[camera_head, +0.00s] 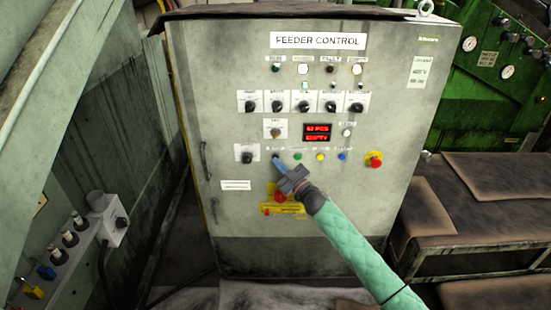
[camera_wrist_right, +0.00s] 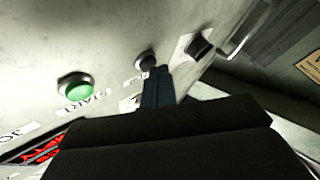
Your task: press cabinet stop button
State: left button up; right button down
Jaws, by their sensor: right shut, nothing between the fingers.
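The grey feeder control cabinet (camera_head: 215,110) faces me. In its lower button row a small dark button (camera_head: 275,156) sits left of a green button (camera_head: 297,156). In the right wrist view the dark button (camera_wrist_right: 146,60) is left of the knob, and the green button (camera_wrist_right: 76,88) is labelled START. The dark button's label is mostly hidden. My right gripper (camera_head: 279,164) is shut and empty, its blue fingertips right at the dark button. The fingertips (camera_wrist_right: 157,72) overlap its edge in the wrist view; I cannot tell whether they touch. My left gripper is not in view.
Beside the row are a black selector knob (camera_head: 247,153), yellow (camera_head: 320,157) and blue (camera_head: 342,157) buttons, and a red mushroom button (camera_head: 374,159). A red rotary switch (camera_head: 280,197) is below my gripper. A bench (camera_head: 480,200) stands at right.

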jog(key=shift+s, duration=0.55)
jog(key=shift+s+p, duration=0.15)
jog(key=shift+p, duration=0.15)
jog(key=s+p, duration=0.2)
jog(key=s, duration=0.2)
jog(key=shift+s, duration=0.35)
dwell(0.4)
